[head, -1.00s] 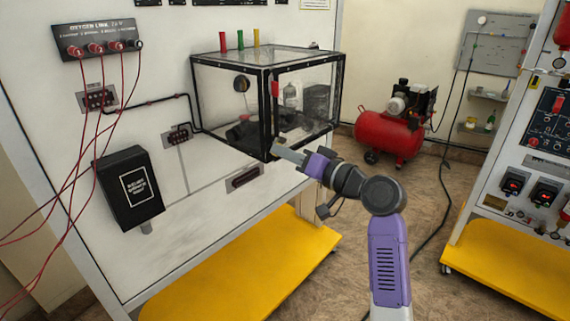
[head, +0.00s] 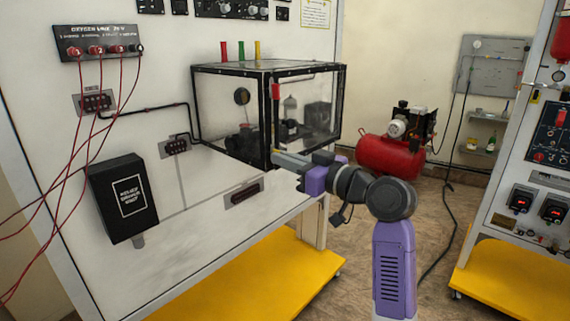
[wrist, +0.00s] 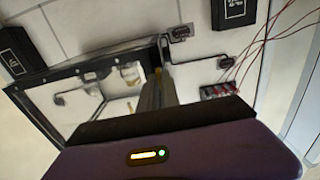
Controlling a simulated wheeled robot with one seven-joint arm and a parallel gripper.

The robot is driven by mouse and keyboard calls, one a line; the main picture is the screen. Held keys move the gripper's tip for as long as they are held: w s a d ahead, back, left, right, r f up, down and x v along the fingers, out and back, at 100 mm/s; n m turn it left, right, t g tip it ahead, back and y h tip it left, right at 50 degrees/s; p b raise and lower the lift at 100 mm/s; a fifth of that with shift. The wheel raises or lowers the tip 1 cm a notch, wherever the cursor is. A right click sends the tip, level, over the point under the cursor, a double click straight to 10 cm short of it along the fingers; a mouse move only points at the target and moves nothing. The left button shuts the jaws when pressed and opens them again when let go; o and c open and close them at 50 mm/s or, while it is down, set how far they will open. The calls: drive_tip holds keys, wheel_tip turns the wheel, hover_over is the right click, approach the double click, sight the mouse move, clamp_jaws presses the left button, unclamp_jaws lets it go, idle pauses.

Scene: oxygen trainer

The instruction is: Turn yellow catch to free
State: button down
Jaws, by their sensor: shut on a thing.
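The clear box (head: 225,105) with black edges is mounted on the white panel. The yellow catch (wrist: 158,70) shows as a small yellow spot at the fingertips in the wrist view, on the box's black frame; most of it is hidden by the fingers. A faint yellow bit also shows at the fingertips in the head view. My gripper (head: 275,157) reaches in from the right to the near vertical edge of the box, low down. In the wrist view my gripper (wrist: 157,78) has its fingers close together on the catch. How far the catch is turned cannot be told.
A red tab (head: 276,91) sits higher on the same box edge. A black box (head: 124,196) and red cables (head: 77,140) are on the panel at left. A red compressor (head: 390,156) stands behind at right. Yellow base shelves (head: 250,285) lie below.

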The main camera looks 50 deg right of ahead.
drive_tip(key=shift+f, duration=0.1)
idle(0.3)
drive_tip(key=c, duration=1.6)
unclamp_jaws()
drive_tip(key=s, duration=0.8)
drive_tip(key=shift+d+b, duration=0.15)
drive_tip(key=shift+b, duration=0.25)
